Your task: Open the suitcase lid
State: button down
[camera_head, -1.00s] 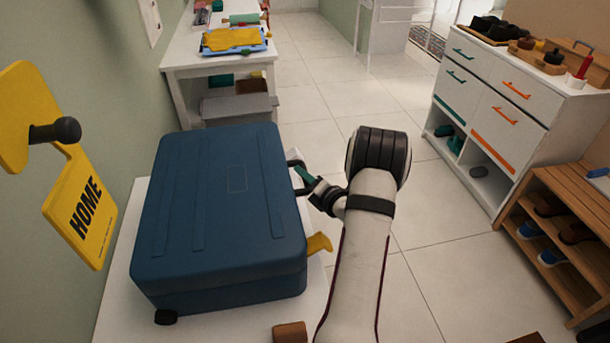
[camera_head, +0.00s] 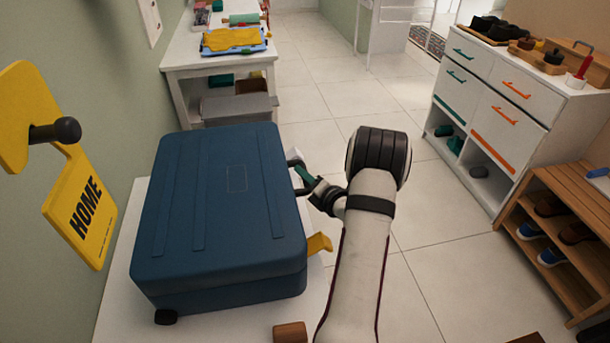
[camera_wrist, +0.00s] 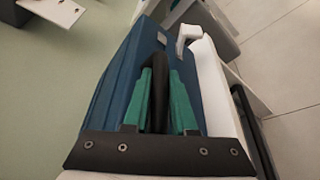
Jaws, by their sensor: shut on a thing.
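The blue suitcase (camera_head: 220,205) lies flat on a white bench, and its lid is down. It also shows in the wrist view (camera_wrist: 108,98). The grip is small and partly hidden in the head view.
The white bench (camera_head: 195,328) has a yellow item (camera_head: 318,243) beside the suitcase and a brown block (camera_head: 290,332). A wall hook with a yellow HOME sign (camera_head: 82,210) is left. A white cabinet (camera_head: 500,90) and wooden shoe rack (camera_head: 560,240) stand right. Floor between is clear.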

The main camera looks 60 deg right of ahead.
jog(key=w+a+r+n+g+h, duration=0.1)
jog(key=w+a+r+n, duration=0.15)
jog(key=r, duration=0.65)
jog(key=w+a+r+n+g, duration=0.1)
jog(key=w+a+r+n, duration=0.15)
jog(key=r, duration=0.65)
jog(key=w+a+r+n+g+h, duration=0.1)
jog(key=w+a+r, duration=1.1)
jog(key=r, duration=0.2)
jog(key=shift+r+g, duration=0.25)
jog(key=shift+g, duration=0.15)
jog(key=c, duration=0.7)
grip_release()
jog(key=shift+n, duration=0.3)
jog(key=shift+c, duration=0.2)
